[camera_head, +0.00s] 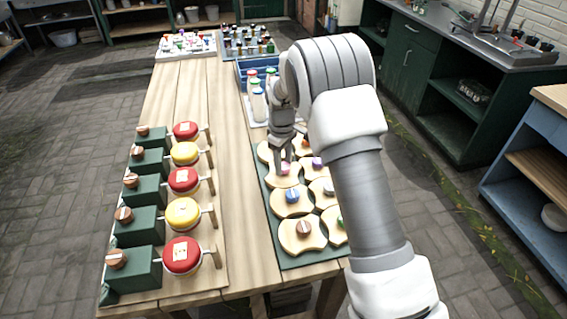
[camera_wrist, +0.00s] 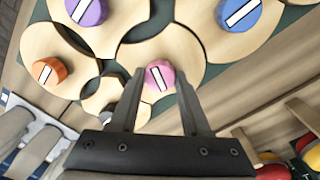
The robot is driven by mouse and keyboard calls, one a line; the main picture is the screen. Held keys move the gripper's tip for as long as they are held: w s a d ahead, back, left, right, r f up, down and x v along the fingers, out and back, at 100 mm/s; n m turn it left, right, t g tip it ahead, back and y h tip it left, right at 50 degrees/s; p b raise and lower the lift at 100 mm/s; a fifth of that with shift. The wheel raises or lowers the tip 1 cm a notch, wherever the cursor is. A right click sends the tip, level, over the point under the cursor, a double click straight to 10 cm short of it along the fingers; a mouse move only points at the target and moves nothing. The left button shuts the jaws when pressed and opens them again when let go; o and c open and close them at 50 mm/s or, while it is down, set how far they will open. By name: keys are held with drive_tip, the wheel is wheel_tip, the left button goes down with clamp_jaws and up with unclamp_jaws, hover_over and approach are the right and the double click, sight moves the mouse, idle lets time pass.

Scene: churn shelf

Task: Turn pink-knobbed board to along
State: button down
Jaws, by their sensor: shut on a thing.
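The pink-knobbed board (camera_head: 286,181) is a pale wooden disc with scooped sides, in the left column of the green panel (camera_head: 262,188). Its pink knob (camera_wrist: 159,74) carries a white stripe, which runs nearly up and down in the wrist view, slightly tilted. My gripper (camera_wrist: 157,78) is shut on the pink knob, one finger on each side. In the head view my gripper (camera_head: 283,163) comes down on the knob from above, and my arm hides part of the panel's right side.
Neighbouring boards with blue (camera_wrist: 240,14), purple (camera_wrist: 88,11) and orange (camera_wrist: 48,70) knobs sit close around it. White bottles (camera_head: 258,103) stand behind the panel. A row of green boxes with red and yellow round parts (camera_head: 183,181) lines the table's left. The middle planks are clear.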

drive_tip(key=m, duration=0.7)
drive_tip(key=shift+w, duration=0.1)
drive_tip(key=m, duration=0.6)
drive_tip(key=shift+g, duration=0.3)
drive_tip(key=shift+m, duration=0.5)
drive_tip(key=shift+c, duration=1.8)
unclamp_jaws()
wheel_tip(320, 180, up, 18)
drive_tip(key=p, duration=0.1)
drive_tip(key=shift+a+f, duration=0.25)
drive_tip(key=shift+a, duration=0.15)
drive_tip(key=shift+w, duration=0.1)
